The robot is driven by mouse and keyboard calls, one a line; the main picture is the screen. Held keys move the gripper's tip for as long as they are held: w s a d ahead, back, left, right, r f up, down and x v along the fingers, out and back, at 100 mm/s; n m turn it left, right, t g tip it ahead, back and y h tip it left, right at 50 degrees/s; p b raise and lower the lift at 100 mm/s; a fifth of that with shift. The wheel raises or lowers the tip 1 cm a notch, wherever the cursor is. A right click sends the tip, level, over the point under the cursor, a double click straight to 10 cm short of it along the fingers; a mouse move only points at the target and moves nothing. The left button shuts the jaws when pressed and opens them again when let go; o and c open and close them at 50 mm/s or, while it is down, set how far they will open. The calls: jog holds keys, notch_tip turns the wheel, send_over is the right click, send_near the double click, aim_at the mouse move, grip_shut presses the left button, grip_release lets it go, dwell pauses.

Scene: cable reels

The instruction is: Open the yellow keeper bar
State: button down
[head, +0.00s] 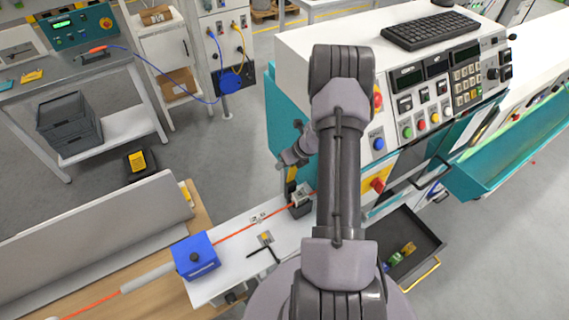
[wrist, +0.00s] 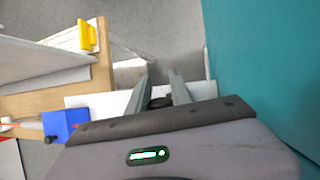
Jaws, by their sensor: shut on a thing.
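A narrow yellow upright piece, which looks like the keeper bar (head: 291,181), stands beside a small grey block at the machine's left side in the head view. My gripper (head: 290,158) is just above it, partly hidden by my arm. In the wrist view my gripper (wrist: 162,80) has its two grey fingers on either side of a small dark part (wrist: 160,102), which looks like the bar's handle. No yellow of the bar shows between the fingers there. An orange cable (head: 240,229) runs from a blue block (head: 195,257) to the grey block.
The teal and white machine (wrist: 265,70) rises close on the right in the wrist view. A white plate (head: 225,283) and a wooden bench (head: 195,210) lie to the left. An open dark drawer (head: 415,240) juts out at the right.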

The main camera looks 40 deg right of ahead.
jog(key=shift+s+a+f, duration=0.1)
jog(key=shift+s+f, duration=0.05)
jog(key=shift+f, duration=0.05)
jog(key=c, duration=1.2)
grip_release()
jog(key=shift+o, duration=0.2)
jog(key=shift+r, duration=0.1)
